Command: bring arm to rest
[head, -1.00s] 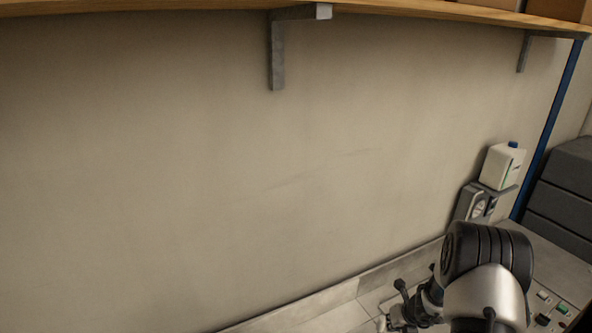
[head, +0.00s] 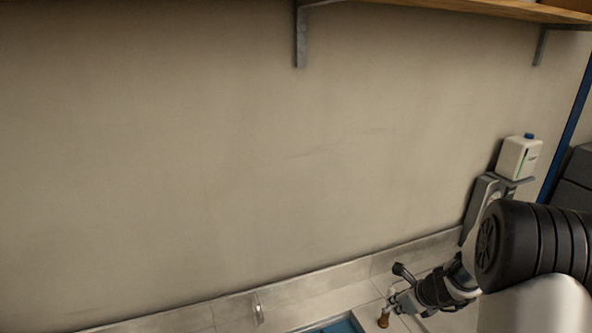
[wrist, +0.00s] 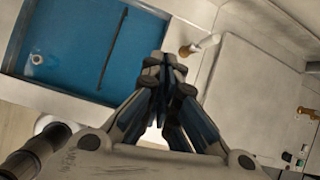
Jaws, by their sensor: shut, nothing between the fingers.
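My gripper (wrist: 160,62) points away from the wrist camera with its two fingers together and nothing between them. In the head view my gripper (head: 392,306) is at the lower right, low over the bench, and partly hard to make out. My arm reaches in from the right edge there, and its large dark joint hides part of the bench.
A wooden shelf (head: 480,8) runs along the top. The wall between is bare.

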